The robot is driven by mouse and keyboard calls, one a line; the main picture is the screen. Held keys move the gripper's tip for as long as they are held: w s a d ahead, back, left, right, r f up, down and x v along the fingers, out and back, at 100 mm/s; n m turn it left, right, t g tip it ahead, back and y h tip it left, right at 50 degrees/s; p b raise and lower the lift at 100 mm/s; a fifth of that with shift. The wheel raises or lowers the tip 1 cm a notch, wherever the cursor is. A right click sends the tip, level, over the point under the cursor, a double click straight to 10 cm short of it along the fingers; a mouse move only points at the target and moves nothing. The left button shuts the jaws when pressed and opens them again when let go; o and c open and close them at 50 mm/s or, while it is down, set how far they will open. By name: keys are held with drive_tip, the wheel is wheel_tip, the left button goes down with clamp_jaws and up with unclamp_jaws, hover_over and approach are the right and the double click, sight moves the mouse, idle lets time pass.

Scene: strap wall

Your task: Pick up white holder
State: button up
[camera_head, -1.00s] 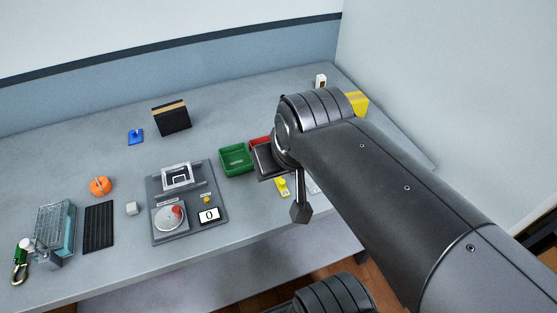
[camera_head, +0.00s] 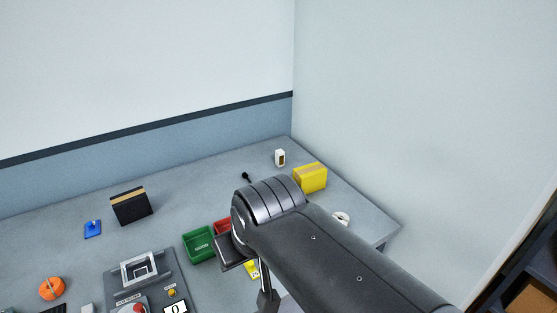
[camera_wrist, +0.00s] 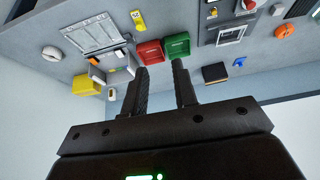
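A small white upright block with a dark opening (camera_head: 280,158), which looks like the white holder, stands at the back right of the table near the wall corner. A small white object that may be the same one shows in the wrist view (camera_wrist: 112,94), just past the yellow box. My gripper (camera_wrist: 160,66) is open, with two dark fingers apart and nothing between them. It is well away from the white block. In the head view my arm covers part of the table's right side, and the fingertips cannot be made out clearly.
A yellow box (camera_head: 310,177) stands close to the white block's right. A small black item (camera_head: 246,176) lies to its left. Green (camera_head: 199,244) and red (camera_head: 222,226) bins, a black box (camera_head: 131,206) and a white ring (camera_head: 341,218) are also on the table. Walls bound the back and right.

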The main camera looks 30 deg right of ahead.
idle(0.4)
drive_tip(key=o, duration=0.6)
drive_tip(key=w+d+r, duration=0.2)
drive_tip(key=w+r, duration=0.1)
drive_tip(key=w, duration=0.5)
drive_tip(key=w+d+r, duration=0.2)
drive_tip(key=w+d, duration=0.1)
drive_tip(key=w, duration=0.5)
drive_tip(key=t, duration=0.1)
hover_over(281, 152)
drive_tip(key=s, duration=0.5)
wheel_tip(281, 152, down, 18)
drive_tip(key=shift+x, duration=5.25)
